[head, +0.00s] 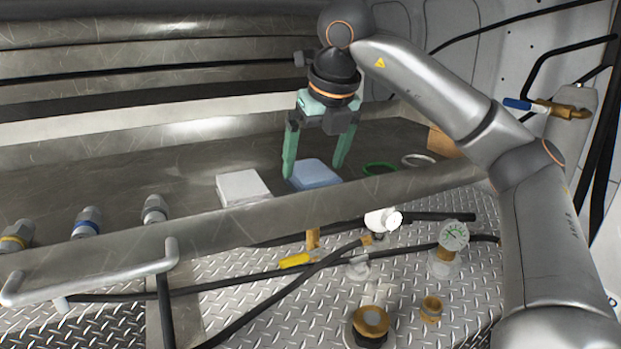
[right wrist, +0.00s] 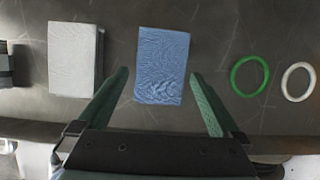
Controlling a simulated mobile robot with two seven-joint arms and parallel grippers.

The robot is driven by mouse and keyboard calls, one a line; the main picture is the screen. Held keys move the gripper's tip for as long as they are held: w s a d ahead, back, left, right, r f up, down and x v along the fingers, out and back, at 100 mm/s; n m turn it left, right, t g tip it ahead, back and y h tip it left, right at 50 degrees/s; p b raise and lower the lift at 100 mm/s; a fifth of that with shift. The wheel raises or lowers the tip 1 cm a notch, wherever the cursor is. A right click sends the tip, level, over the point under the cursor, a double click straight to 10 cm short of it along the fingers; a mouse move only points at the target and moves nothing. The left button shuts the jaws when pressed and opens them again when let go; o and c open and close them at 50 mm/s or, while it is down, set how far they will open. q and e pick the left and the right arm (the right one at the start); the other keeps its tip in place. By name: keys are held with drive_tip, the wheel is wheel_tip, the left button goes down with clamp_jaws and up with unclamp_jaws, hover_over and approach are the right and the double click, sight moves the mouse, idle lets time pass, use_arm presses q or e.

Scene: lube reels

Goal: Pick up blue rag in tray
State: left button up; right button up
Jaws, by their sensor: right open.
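The blue rag (head: 315,173) is a folded, flat block lying in the metal tray (head: 300,221). It also shows in the right wrist view (right wrist: 162,65), at the centre. My right gripper (head: 314,172) is open above the rag, with its green fingers spread to either side of it. In the right wrist view the right gripper's fingertips (right wrist: 158,73) sit left and right of the rag with a gap on each side. The fingers hold nothing. My left gripper is not in view.
A white folded rag (head: 243,187) lies left of the blue one. A green ring (head: 380,169) and a white ring (head: 418,160) lie to its right. The tray's raised front edge runs before them. Several hose fittings (head: 154,209) stand at the left.

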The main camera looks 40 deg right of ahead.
drive_tip(key=shift+x, duration=0.85)
drive_tip(key=shift+f+b, duration=0.25)
drive_tip(key=shift+b, duration=0.05)
drive_tip(key=shift+c, duration=0.2)
drive_tip(key=c, duration=1.1)
drive_tip(key=shift+r, duration=0.1)
